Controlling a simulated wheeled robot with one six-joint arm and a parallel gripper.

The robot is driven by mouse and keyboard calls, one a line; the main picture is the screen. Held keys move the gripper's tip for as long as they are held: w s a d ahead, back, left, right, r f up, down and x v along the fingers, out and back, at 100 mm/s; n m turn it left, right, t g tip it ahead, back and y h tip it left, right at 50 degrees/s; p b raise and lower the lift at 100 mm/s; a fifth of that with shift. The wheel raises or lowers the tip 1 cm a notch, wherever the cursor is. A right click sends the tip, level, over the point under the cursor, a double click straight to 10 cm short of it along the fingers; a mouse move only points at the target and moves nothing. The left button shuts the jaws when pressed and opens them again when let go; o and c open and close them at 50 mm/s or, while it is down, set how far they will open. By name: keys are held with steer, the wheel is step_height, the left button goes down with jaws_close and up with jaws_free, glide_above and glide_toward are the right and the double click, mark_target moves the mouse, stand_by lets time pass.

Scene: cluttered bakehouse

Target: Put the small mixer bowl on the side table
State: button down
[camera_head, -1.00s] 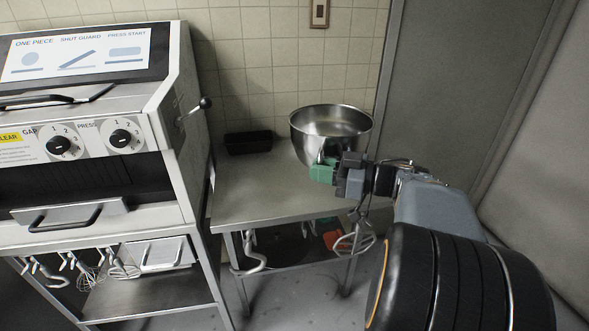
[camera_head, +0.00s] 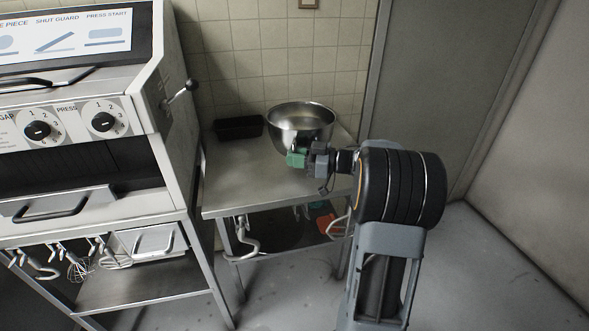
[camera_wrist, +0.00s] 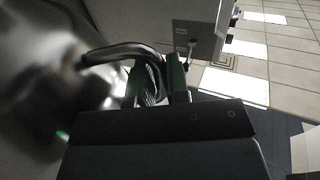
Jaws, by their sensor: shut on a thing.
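The small mixer bowl (camera_head: 285,128) is shiny steel and upright, at the back right of the grey side table (camera_head: 236,178). I cannot tell whether its base touches the tabletop. My gripper (camera_head: 297,158), with green fingertips, is at the bowl's near side. In the wrist view the bowl (camera_wrist: 40,85) is a blurred shiny surface at left, and its dark curved handle (camera_wrist: 125,50) runs between the green fingers of my gripper (camera_wrist: 163,80), which are shut on it.
A black loaf tin (camera_head: 238,127) stands at the table's back left, close to the bowl. A large dough machine (camera_head: 75,150) borders the table on the left. Whisks and hooks hang below it. A white hook (camera_head: 242,240) hangs under the table. The table's front left is clear.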

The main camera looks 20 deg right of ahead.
steer(key=shift+w+d+f, duration=0.1)
steer(key=shift+w+f, duration=0.35)
steer(key=shift+f, duration=0.05)
steer(key=shift+f+b, duration=0.3)
steer(key=shift+f, duration=1.1)
steer(key=c, duration=1.6)
jaws_free()
steer(key=shift+f, duration=0.25)
steer(key=o, duration=0.5)
steer(key=shift+r, duration=0.1)
steer(key=shift+s+d, duration=0.1)
steer(key=v, duration=1.1)
steer(key=shift+s+d, duration=0.2)
steer(key=shift+d, duration=0.1)
